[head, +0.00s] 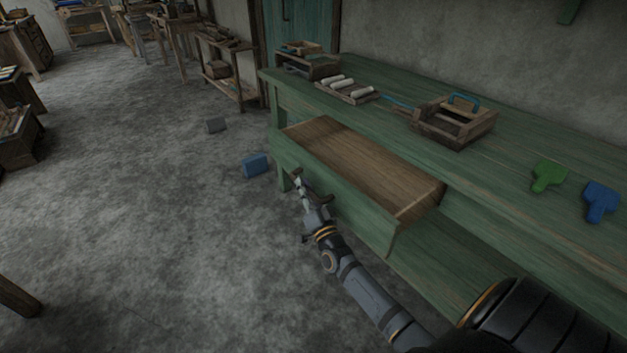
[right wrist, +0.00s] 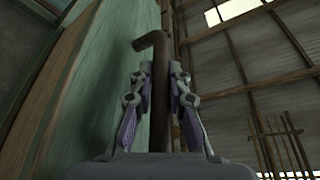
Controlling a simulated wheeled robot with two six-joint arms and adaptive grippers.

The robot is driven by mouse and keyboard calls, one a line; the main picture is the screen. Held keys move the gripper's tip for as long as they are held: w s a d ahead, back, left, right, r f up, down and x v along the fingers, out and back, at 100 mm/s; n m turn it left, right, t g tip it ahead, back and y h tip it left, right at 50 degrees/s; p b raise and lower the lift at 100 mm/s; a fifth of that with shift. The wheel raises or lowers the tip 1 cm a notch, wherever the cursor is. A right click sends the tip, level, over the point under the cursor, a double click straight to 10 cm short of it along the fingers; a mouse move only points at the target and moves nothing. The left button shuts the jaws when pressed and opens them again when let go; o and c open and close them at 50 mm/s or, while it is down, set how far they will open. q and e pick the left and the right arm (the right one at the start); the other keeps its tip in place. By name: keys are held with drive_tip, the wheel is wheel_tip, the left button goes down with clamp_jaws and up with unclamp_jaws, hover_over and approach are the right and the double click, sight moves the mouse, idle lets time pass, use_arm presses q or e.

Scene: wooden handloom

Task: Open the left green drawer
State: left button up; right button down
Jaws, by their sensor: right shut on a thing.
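The left green drawer (head: 362,217) is pulled out from the green workbench (head: 540,221), and its bare wooden inside (head: 365,163) shows. My right gripper (head: 303,187) is at the drawer's front face, towards its left end. In the right wrist view, a brown handle (right wrist: 160,85) runs between the fingers of my right gripper (right wrist: 160,100), which is shut on it. The green drawer front (right wrist: 95,85) stands just to the left there. My left gripper is not in view.
On the bench stand a wooden tote (head: 455,122), a tray of pale rolls (head: 346,89), a green piece (head: 548,176) and a blue piece (head: 600,201). The floor (head: 150,220) left of the drawer is clear.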

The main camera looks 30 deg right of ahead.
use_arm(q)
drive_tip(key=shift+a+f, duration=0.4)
use_arm(e)
drive_tip(key=a, duration=0.6)
drive_tip(key=shift+s+a, duration=0.3)
drive_tip(key=shift+a, duration=0.1)
drive_tip(key=shift+f, duration=0.1)
drive_tip(key=c, duration=1.3)
unclamp_jaws()
drive_tip(key=v, duration=1.2)
